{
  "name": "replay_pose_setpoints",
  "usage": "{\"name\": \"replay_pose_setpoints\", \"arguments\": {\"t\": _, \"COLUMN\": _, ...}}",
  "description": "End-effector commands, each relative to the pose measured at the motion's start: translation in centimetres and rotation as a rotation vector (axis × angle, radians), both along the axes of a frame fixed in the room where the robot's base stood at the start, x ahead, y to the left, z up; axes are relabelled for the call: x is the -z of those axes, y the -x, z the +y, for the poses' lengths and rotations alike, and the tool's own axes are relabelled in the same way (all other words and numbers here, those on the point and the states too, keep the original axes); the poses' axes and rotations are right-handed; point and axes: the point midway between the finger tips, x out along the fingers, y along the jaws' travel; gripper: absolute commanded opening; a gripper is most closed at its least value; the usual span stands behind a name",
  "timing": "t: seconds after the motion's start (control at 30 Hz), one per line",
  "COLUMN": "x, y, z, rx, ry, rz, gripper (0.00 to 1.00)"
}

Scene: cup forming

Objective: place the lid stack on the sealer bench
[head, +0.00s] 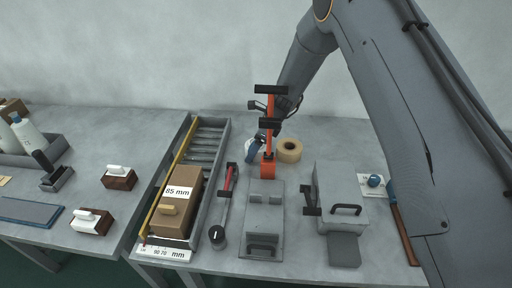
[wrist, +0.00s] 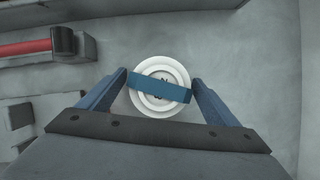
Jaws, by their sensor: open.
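The lid stack (wrist: 150,71) is a round pile of white lids with a blue band across its top. In the wrist view it sits on the grey bench surface between the fingers of my gripper (wrist: 160,80). The blue fingers are spread, one on each side of the stack, and I cannot tell whether they touch it. In the head view my gripper (head: 256,146) is low at the back of the sealer bench (head: 335,139), left of a tape roll. There the stack is mostly hidden by the gripper and an orange-and-black upright tool.
The orange tool (head: 269,166) stands close to my gripper, with the tape roll (head: 289,150) to its right. Grey machines (head: 340,195) fill the front. A roller tray with a cardboard box (head: 179,199) is at left. Bare bench lies at the back right.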

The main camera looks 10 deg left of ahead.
Motion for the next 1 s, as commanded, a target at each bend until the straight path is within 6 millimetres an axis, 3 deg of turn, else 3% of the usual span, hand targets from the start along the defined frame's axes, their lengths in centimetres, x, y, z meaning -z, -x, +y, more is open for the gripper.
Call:
{"name": "replay_pose_setpoints", "arguments": {"t": 0.27, "x": -2.4, "y": 0.0, "z": -0.9, "rx": 0.001, "ry": -0.002, "rz": -0.002, "gripper": 0.84}}
{"name": "replay_pose_setpoints", "arguments": {"t": 0.73, "x": -9.6, "y": 0.6, "z": -3.8, "rx": 0.000, "ry": -0.001, "rz": -0.003, "gripper": 0.84}}
{"name": "replay_pose_setpoints", "arguments": {"t": 1.0, "x": -11.2, "y": 0.8, "z": -4.5, "rx": 0.000, "ry": 0.000, "rz": 0.000, "gripper": 0.84}}
